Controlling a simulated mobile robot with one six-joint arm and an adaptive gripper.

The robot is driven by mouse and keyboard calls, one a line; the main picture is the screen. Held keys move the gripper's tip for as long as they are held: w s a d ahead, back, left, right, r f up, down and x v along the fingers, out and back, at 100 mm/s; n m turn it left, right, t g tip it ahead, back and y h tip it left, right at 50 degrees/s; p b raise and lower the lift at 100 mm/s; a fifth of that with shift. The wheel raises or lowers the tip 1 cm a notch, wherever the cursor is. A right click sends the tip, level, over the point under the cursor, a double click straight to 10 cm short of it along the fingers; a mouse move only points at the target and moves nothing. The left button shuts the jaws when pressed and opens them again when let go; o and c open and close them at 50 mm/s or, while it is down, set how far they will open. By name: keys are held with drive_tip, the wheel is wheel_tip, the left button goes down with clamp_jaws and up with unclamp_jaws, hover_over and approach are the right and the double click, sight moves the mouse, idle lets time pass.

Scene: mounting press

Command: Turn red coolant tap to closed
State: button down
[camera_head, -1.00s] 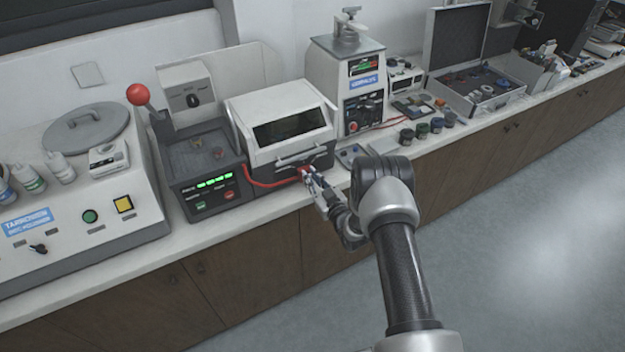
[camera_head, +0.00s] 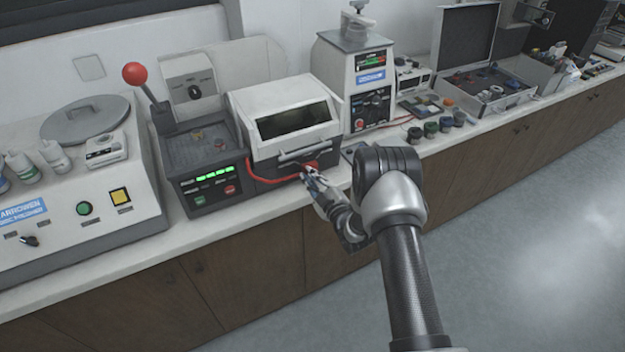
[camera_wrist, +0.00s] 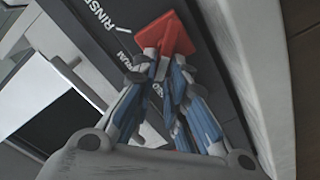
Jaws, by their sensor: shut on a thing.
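The red coolant tap (camera_wrist: 165,38) shows in the wrist view as a red handle on the dark front panel, at the fingertips of my gripper (camera_wrist: 160,65). The gripper is shut on the red handle; the fingers cover its lower part. In the head view my gripper (camera_head: 312,178) is at the lower front of the white-lidded machine (camera_head: 285,117), at the end of a red hose (camera_head: 270,180). A bit of red shows at the fingertips there. The tap's exact angle is hard to tell.
Left of the machine stands a dark control unit (camera_head: 212,195) with a red-knobbed lever (camera_head: 135,74). A white press unit (camera_head: 352,90) stands to the right, with several small jars (camera_head: 431,129) beyond it. The counter's front edge (camera_head: 260,218) runs just below my gripper.

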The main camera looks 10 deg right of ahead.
drive_tip(key=shift+f, duration=0.15)
drive_tip(key=c, duration=1.6)
unclamp_jaws()
drive_tip(key=shift+c, duration=0.2)
drive_tip(key=v, duration=1.2)
